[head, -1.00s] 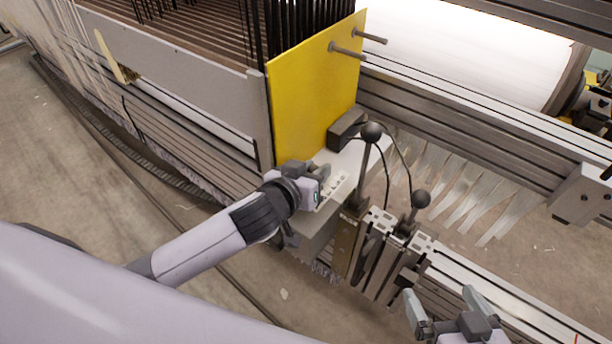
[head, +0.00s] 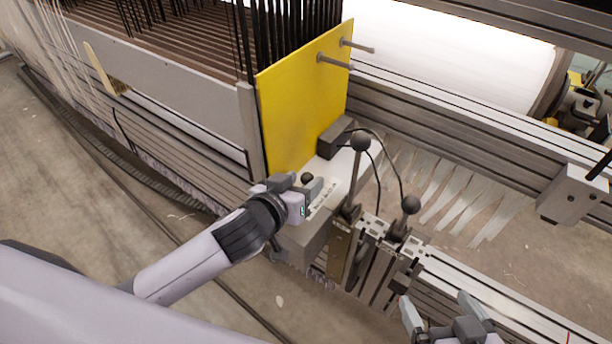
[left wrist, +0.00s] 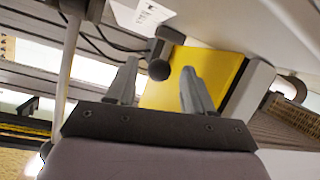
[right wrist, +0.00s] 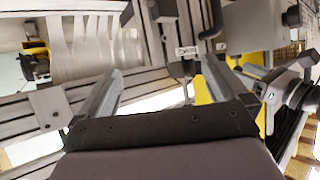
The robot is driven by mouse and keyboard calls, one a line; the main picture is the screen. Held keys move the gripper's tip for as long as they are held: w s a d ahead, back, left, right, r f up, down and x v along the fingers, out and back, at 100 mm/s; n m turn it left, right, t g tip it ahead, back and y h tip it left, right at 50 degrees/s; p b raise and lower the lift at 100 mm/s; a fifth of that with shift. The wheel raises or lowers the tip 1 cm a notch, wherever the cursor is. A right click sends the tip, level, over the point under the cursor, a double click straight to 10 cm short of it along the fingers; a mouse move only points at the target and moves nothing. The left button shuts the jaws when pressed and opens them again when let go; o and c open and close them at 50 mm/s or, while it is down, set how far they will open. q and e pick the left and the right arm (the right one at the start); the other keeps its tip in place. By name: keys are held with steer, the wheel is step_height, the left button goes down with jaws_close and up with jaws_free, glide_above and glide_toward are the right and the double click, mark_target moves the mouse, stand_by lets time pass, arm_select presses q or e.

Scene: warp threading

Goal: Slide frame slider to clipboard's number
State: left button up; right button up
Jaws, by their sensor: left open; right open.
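A small dark ball knob (head: 307,178), seemingly the slider's handle, stands by the white panel (head: 322,201) with small printed marks, beside the yellow plate (head: 303,100). My left gripper (head: 309,187) is open at the knob. In the left wrist view the knob (left wrist: 158,70) shows between the two fingertips, with clear gaps on both sides. I cannot tell whether the knob lies at fingertip depth. The printed marks are too small to read. I cannot make out a clipboard. My right gripper (head: 437,303) is open and empty at the lower right, above the metal rail.
Two levers with black balls (head: 360,143) (head: 411,205) and black cables rise just right of my left gripper. A slotted metal rail (head: 480,282) runs to the lower right. A large white roll (head: 450,55) lies behind. Open floor (head: 90,200) is at left.

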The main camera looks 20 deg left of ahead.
mark_target(304, 182)
arm_select(q)
steer(key=v, duration=0.3)
steer(key=shift+s+r+p, duration=0.15)
steer(key=shift+s+p, duration=0.1)
steer(key=shift+p, duration=0.15)
steer(key=shift+s+a+r, duration=0.2)
steer(key=shift+s, duration=0.3)
arm_select(e)
steer(key=shift+s+d+f+g, duration=0.3)
steer(key=shift+s+d+f, duration=0.05)
steer(key=shift+d+f, duration=0.3)
steer(key=shift+a, duration=0.1)
